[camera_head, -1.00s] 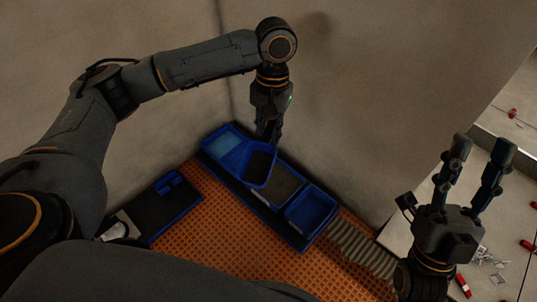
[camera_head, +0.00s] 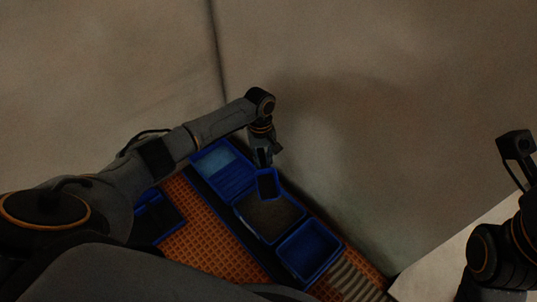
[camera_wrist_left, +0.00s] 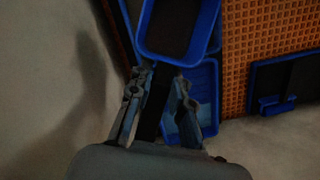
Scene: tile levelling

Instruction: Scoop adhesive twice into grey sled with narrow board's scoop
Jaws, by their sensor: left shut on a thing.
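My left gripper (camera_head: 264,165) is shut on the dark handle (camera_wrist_left: 153,103) of a small blue-rimmed scoop (camera_head: 267,184). The scoop's inside looks dark; I cannot tell whether it holds adhesive. In the head view the scoop overlaps the far part of a blue tray with a flat grey-brown filling (camera_head: 272,218); contact is unclear. In the left wrist view the scoop (camera_wrist_left: 180,24) shows open-side up beyond the fingers (camera_wrist_left: 158,95). The trays stand in a row on a long dark narrow board (camera_head: 223,218). I cannot pick out a grey sled. The right gripper's fingers are out of view.
A pale-blue-lined tray (camera_head: 220,165) lies left of the filled one, and an empty-looking blue tray (camera_head: 309,250) right of it. A second dark board with blue parts (camera_head: 163,216) lies on orange grid matting (camera_head: 203,230). A bare wall (camera_head: 370,130) rises close behind.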

